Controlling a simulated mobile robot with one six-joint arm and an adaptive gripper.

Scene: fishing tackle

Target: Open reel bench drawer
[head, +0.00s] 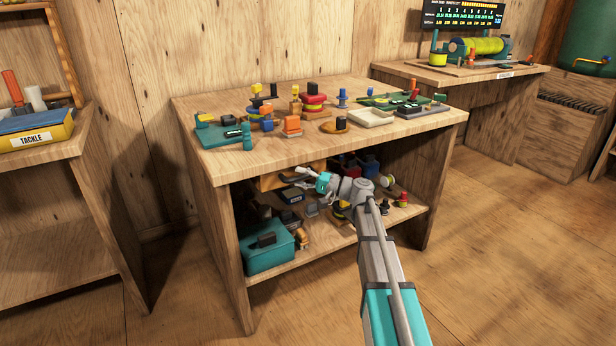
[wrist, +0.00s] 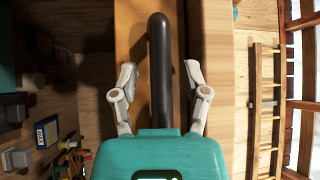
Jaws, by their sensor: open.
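The reel bench (head: 225,170) stands in the middle of the head view. Its wooden drawer (head: 280,179) shows under the top at the left, partly hidden by my gripper (head: 304,173). In the wrist view the drawer front (wrist: 133,35) fills the centre, with a dark bar handle (wrist: 160,40) on it. My gripper (wrist: 160,75) is open, with one finger on each side of the handle. Gaps show between both fingers and the bar, so the fingers do not appear to grip it. Whether the drawer is slightly out cannot be told.
Reels and tackle parts cover the bench top. A teal box (head: 270,252) and several small items crowd the lower shelf (head: 335,240) below my arm. A tackle box (head: 38,138) sits on the left shelf unit. The floor (head: 490,260) at right is clear.

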